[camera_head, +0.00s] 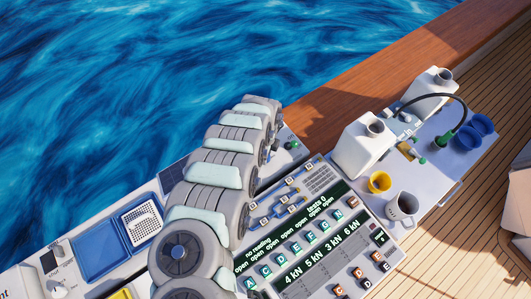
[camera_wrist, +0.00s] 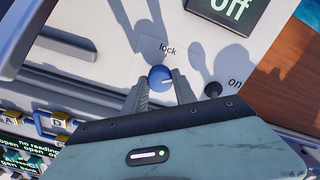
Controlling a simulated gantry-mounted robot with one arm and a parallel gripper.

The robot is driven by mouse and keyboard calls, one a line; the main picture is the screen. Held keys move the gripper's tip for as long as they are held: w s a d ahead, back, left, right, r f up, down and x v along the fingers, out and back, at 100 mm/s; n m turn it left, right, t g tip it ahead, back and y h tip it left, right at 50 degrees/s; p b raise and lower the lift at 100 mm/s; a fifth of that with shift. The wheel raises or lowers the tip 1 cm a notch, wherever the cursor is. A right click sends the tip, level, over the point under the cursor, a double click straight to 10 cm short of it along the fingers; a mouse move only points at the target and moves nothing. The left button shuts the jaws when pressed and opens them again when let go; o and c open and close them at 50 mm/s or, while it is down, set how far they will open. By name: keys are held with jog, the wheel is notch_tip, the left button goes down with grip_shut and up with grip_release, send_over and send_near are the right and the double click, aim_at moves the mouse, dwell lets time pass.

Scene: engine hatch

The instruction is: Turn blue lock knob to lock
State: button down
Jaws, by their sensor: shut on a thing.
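The blue lock knob (camera_wrist: 160,76) is a small round knob on a pale panel in the wrist view. The word "lock" is printed just above it. My gripper (camera_wrist: 159,84) has one finger on each side of the knob and is shut on it. The fingers cover the knob's lower sides. How far the knob is turned cannot be told. In the head view my arm hides both the knob and the gripper.
A black knob (camera_wrist: 213,89) beside the word "on" sits close to the right finger. A display (camera_wrist: 238,12) reads "Off".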

jog(key=n, duration=0.5)
jog(key=shift+r+n, duration=0.1)
jog(key=shift+n, duration=0.2)
jog(key=n, duration=0.5)
jog(key=shift+n, duration=0.4)
jog(key=c, duration=1)
grip_release()
notch_tip(320, 180, up, 11)
jog(key=shift+p, duration=0.3)
